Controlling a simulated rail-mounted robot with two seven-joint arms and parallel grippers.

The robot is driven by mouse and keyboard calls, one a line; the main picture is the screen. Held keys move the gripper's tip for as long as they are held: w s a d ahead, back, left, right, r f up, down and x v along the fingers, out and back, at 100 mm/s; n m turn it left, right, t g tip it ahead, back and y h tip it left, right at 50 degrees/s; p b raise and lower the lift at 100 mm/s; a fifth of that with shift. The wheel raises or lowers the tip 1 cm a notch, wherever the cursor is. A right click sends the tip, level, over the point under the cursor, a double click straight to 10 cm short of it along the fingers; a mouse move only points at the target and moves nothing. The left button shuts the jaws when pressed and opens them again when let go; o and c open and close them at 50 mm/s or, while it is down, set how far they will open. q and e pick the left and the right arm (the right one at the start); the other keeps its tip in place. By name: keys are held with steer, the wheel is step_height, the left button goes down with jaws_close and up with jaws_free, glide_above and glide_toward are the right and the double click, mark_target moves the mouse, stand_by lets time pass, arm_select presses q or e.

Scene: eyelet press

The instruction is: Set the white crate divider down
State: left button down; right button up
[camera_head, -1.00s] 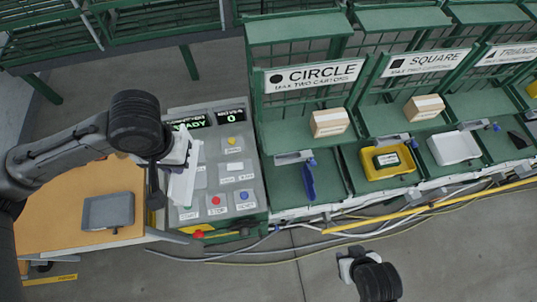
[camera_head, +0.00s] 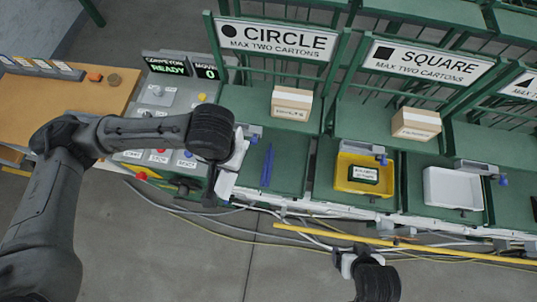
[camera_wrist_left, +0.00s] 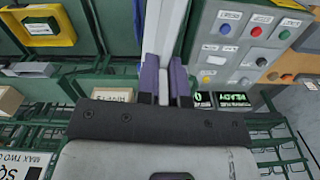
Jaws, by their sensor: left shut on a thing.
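The white crate divider (camera_wrist_left: 165,45) is a thin white plate between the purple fingers of my left gripper (camera_wrist_left: 166,88) in the left wrist view. My left gripper (camera_head: 228,160) is shut on it. In the head view the divider (camera_head: 225,185) hangs below the gripper, partly hidden by my wrist, between the control panel and the circle bay. I cannot tell whether it touches anything. My right gripper (camera_head: 346,262) is low in the head view over the floor, apart from everything; its finger opening is unclear.
A blue strip (camera_head: 267,166) lies in the green bay under the CIRCLE sign (camera_head: 277,39). A yellow tray (camera_head: 346,184) and a white tray (camera_head: 430,190) sit further right. Cartons (camera_head: 291,103) rest on shelves. The control panel (camera_head: 158,97) is left, with cables along the floor.

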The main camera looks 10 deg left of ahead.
arm_select(q)
steer(key=s+d+f+b, duration=0.1)
steer(key=d+f+b, duration=0.5)
steer(key=f, duration=0.6)
steer(key=s+d+f+b, duration=0.2)
steer(key=d+f+b, duration=0.5)
steer(key=f, duration=0.4)
steer(key=shift+n, duration=0.7)
steer(key=shift+w+d+f+b, duration=0.2)
steer(key=shift+w+f+b, duration=0.35)
steer(key=shift+w+f, duration=2.1)
steer(key=shift+w+d+f+b, duration=0.2)
steer(key=shift+w+f+b, duration=0.3)
steer(key=shift+w+f, duration=2.1)
steer(key=shift+w+d+f+b, duration=0.2)
steer(key=shift+w+f+b, duration=0.35)
steer(key=shift+w+f, duration=2.1)
steer(key=shift+w+r, duration=0.45)
steer(key=shift+w, duration=0.05)
arm_select(e)
step_height(320, 180, down, 19)
steer(key=shift+r, duration=0.15)
arm_select(q)
steer(key=shift+f, duration=0.15)
steer(key=c, duration=1.2)
jaws_free()
steer(key=shift+c, duration=0.2)
steer(key=shift+r, duration=0.2)
arm_select(e)
steer(key=shift+a, duration=0.15)
